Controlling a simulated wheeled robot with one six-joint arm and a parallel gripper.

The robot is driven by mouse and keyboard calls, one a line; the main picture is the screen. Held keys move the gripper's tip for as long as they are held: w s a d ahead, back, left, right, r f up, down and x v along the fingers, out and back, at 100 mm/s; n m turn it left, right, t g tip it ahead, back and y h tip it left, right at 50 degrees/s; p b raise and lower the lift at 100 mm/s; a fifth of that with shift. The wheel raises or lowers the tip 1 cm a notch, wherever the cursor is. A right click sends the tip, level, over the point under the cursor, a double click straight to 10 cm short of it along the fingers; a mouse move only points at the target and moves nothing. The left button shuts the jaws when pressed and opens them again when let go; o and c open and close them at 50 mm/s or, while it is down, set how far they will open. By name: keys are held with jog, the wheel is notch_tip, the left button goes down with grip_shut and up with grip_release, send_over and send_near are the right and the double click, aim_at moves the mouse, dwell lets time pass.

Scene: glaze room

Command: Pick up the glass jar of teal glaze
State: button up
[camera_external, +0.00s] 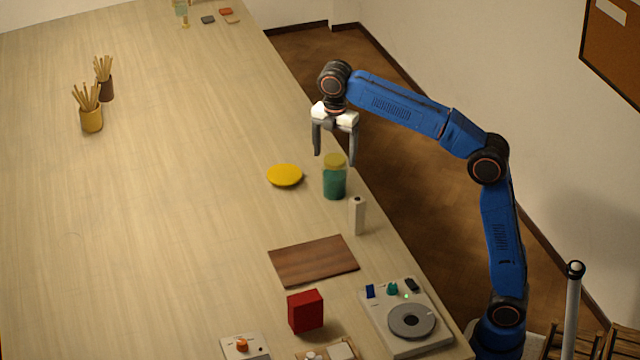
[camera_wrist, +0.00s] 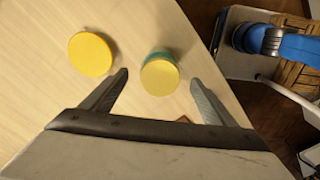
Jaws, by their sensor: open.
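The glass jar of teal glaze (camera_external: 334,182) stands upright on the long wooden table, near its right edge, with a yellow lid on top. In the wrist view the jar's lid (camera_wrist: 160,77) shows from above, between and just beyond the fingertips, with a strip of teal at its far side. My gripper (camera_external: 334,158) is open and empty, pointing down above the jar in the external view. Its two fingers also show spread apart in the wrist view (camera_wrist: 159,78). I see no contact between the fingers and the jar.
A yellow plate (camera_external: 285,175) lies left of the jar; it also shows in the wrist view (camera_wrist: 90,54). A white bottle (camera_external: 357,216) stands close in front of the jar. A brown board (camera_external: 313,261) and a red box (camera_external: 305,311) are nearer. The table's left middle is clear.

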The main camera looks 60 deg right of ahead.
aim_at(334, 179)
jog(key=shift+f, duration=5.25)
jog(key=c, duration=1.7)
